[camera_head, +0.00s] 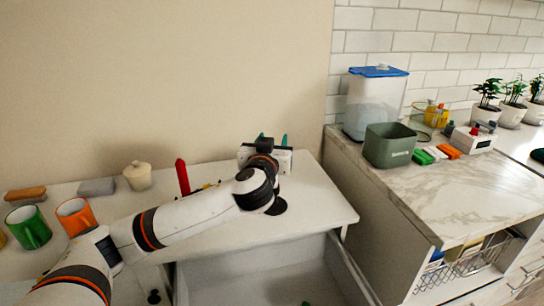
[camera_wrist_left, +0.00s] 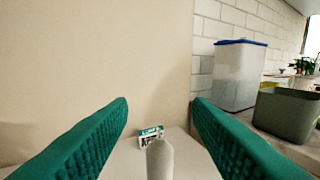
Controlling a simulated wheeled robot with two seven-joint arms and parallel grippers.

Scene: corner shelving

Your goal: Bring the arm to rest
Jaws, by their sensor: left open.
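My left arm comes in from the lower left in the head view and reaches across the white countertop. My left gripper (camera_head: 272,138) is over the back right part of that countertop (camera_head: 312,200), pointing away from me. In the left wrist view its two green ribbed fingers stand wide apart, with nothing held between them (camera_wrist_left: 160,105). A grey rounded post (camera_wrist_left: 160,160) and a small white and green box (camera_wrist_left: 150,132) show beyond and below the fingers. My right gripper is not in view.
An open drawer (camera_head: 262,280) lies below the countertop. Green (camera_head: 30,228) and orange (camera_head: 75,214) mugs, a lidded pot (camera_head: 138,176) and a red upright object (camera_head: 182,176) stand left. A green-grey bin (camera_head: 389,146) and a blue-lidded container (camera_head: 375,102) stand on the right marble counter (camera_head: 460,196).

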